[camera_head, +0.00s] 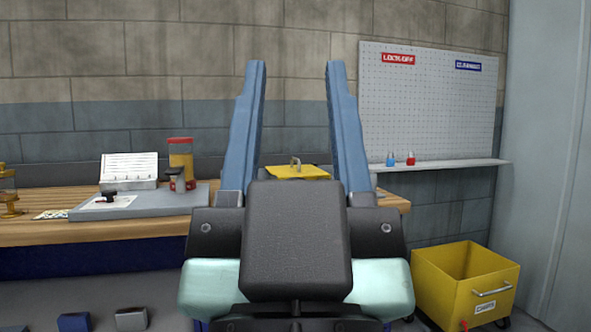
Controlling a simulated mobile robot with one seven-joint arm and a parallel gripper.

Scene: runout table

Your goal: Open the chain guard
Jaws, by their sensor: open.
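A yellow flat lid with a small metal handle (310,173), which looks like the chain guard, sits at the back of the wooden bench. It shows between the fingers of my gripper and appears to lie flat, as if shut. Its lower part and surroundings are hidden behind my gripper. My gripper (295,68) fills the middle foreground, with two long blue fingers pointing up and away, wide apart and empty. The fingers look nearer to me than the yellow lid and do not appear to touch it.
The wooden bench (40,233) holds a grey plate (145,205), a red-and-yellow post (181,155) and a white sheet on a stand (128,168). A pegboard (425,110) and shelf with blue and red padlocks hang right. A yellow cart (450,300) stands on the floor below.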

